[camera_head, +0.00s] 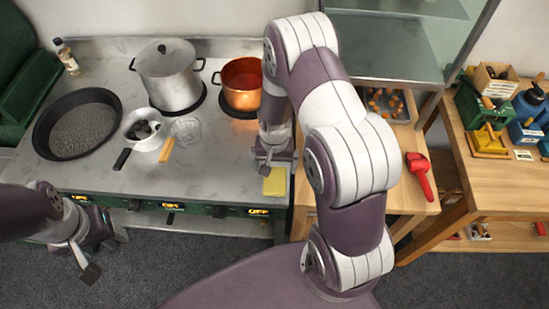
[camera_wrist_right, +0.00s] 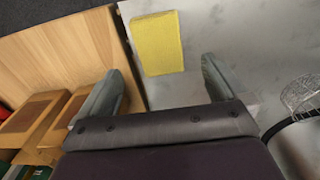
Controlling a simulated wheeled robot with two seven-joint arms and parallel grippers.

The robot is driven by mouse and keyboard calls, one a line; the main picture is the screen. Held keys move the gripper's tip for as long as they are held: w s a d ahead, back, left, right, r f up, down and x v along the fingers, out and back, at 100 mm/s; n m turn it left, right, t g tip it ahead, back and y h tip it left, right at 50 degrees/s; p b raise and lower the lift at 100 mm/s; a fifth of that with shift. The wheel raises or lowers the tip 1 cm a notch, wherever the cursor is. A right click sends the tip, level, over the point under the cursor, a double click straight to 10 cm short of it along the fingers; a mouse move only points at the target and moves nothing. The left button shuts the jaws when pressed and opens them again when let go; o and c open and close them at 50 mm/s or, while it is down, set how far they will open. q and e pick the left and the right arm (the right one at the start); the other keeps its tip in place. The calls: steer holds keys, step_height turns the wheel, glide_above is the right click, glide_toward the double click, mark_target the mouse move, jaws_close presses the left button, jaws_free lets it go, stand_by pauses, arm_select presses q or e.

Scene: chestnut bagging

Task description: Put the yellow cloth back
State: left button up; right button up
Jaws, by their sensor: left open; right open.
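The yellow cloth (camera_head: 275,181) lies flat on the grey counter near its front right corner. In the right wrist view the cloth (camera_wrist_right: 157,43) shows beyond the fingers, between their lines and touching neither. My right gripper (camera_head: 270,168) is open and empty, just behind the cloth in the head view; it also shows in the right wrist view (camera_wrist_right: 157,85). My left gripper (camera_head: 108,252) is open and empty in front of the counter at the lower left.
On the counter stand a silver pot (camera_head: 168,75), a copper pot (camera_head: 242,84), a small saucepan (camera_head: 143,130), a wire skimmer (camera_head: 186,130) and a dark pan (camera_head: 77,124). A wooden table (camera_head: 412,196) with a red tool (camera_head: 420,175) adjoins at right. The counter's front middle is clear.

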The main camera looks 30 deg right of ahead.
step_height(320, 180, up, 10)
steer(key=s+a+r+n, duration=0.1)
steer(key=s+a+n, duration=0.1)
steer(key=s+a+r+n+t+b, duration=0.1)
steer(key=s+a+r+n+b, duration=0.1)
steer(key=s, duration=0.5)
steer(key=shift+a+r+n+b, duration=0.4)
steer(key=shift+a+r+n, duration=0.25)
steer(key=shift+n, duration=0.55)
steer(key=shift+s, duration=0.1)
